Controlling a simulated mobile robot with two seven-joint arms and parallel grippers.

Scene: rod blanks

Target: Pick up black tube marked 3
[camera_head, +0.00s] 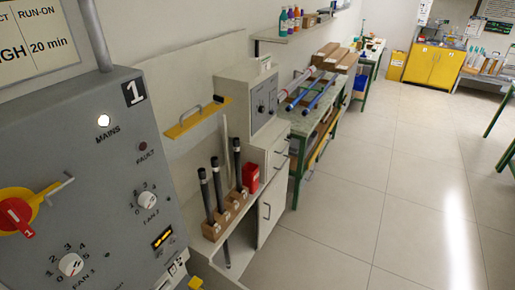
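The rack sits on a low grey ledge beside the cabinet. Neither of my grippers is in view.
A grey control panel (100,215) with knobs fills the near left. A red box (251,172) stands right behind the rack. A grey cabinet (268,160) and a green-legged bench (305,122) with long tubes stand beyond. The tiled floor (350,215) to the right is clear.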

